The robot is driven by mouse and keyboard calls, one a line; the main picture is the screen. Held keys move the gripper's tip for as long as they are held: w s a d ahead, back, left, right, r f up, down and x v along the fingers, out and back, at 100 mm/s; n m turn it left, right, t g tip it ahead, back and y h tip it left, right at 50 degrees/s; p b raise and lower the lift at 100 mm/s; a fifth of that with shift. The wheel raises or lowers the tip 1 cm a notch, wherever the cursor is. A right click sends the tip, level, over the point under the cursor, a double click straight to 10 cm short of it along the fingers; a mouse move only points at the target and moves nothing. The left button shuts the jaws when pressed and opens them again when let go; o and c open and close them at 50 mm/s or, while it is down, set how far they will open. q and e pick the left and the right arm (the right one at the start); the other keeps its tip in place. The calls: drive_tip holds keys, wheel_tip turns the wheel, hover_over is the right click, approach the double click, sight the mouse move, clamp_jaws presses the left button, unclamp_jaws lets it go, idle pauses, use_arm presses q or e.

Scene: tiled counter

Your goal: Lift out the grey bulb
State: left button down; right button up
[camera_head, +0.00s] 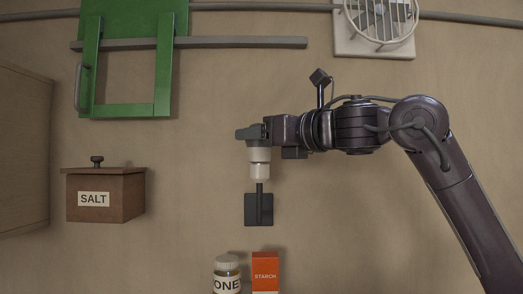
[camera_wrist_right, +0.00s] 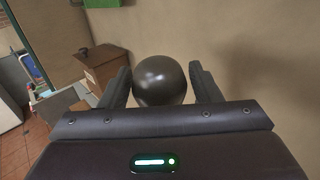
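The grey bulb (camera_wrist_right: 160,80) is a dark, shiny ball in the right wrist view. My right gripper (camera_wrist_right: 160,85) has one finger on each side of it. The fingers are very close to its sides; I cannot tell whether they touch it. In the head view my right gripper (camera_head: 250,133) is above a white socket (camera_head: 260,160) on a black wall bracket (camera_head: 258,209). The bulb is hidden there behind the gripper, and its seat in the socket does not show. My left gripper is in neither view.
A wooden salt box (camera_head: 105,196) hangs at the left. A bottle (camera_head: 227,275) and an orange starch box (camera_head: 265,272) stand below the bracket. The wall around the gripper is clear.

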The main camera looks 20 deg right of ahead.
drive_tip(key=shift+c, duration=1.1)
drive_tip(key=shift+w+a, duration=0.15)
drive_tip(key=c, duration=0.4)
drive_tip(key=shift+o, duration=0.2)
drive_tip(key=shift+r, duration=0.55)
wheel_tip(320, 180, up, 8)
drive_tip(key=shift+a+r, duration=0.1)
drive_tip(key=shift+r, duration=0.3)
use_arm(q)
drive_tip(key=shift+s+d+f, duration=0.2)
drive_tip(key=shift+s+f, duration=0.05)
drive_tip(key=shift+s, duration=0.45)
use_arm(e)
drive_tip(key=shift+w, duration=0.1)
